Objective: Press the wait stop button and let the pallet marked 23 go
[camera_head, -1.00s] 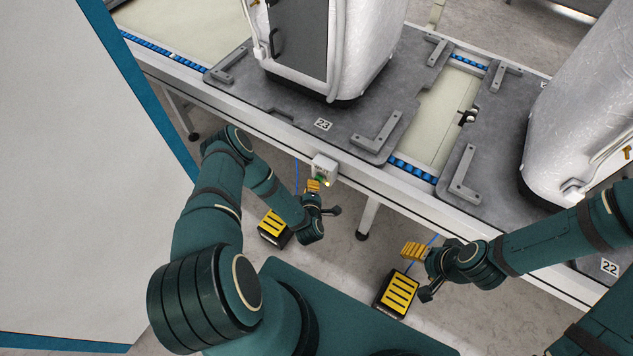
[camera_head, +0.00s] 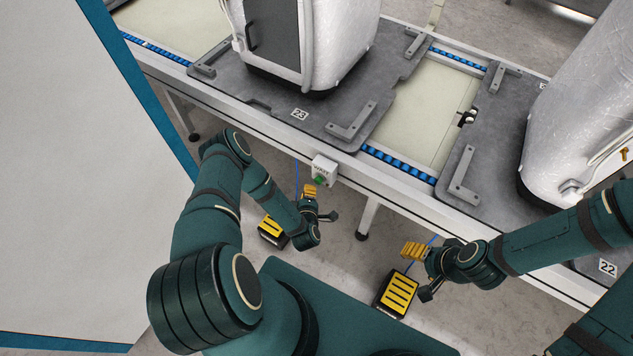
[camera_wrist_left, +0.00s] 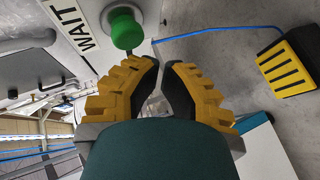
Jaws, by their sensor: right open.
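The pallet marked 23 (camera_head: 340,126) is a dark grey plate on the conveyor, carrying a white wrapped machine. A small box (camera_head: 324,168) on the conveyor's near side bears a green button (camera_head: 320,180). The left wrist view shows this round green button (camera_wrist_left: 127,28) beside the label WAIT (camera_wrist_left: 72,25). My left gripper (camera_head: 309,188) is just below the button in the picture. In the left wrist view its yellow fingers (camera_wrist_left: 161,66) nearly meet, empty, with the button apart from the tips. My right gripper (camera_head: 408,250) is open and empty, away from the conveyor.
The pallet marked 22 (camera_head: 490,150) stands to the right with another wrapped machine, a bare conveyor stretch between. Two yellow-topped black foot pedals (camera_head: 398,292) (camera_head: 271,229) stand on the floor. A large white panel (camera_head: 80,190) fills the left.

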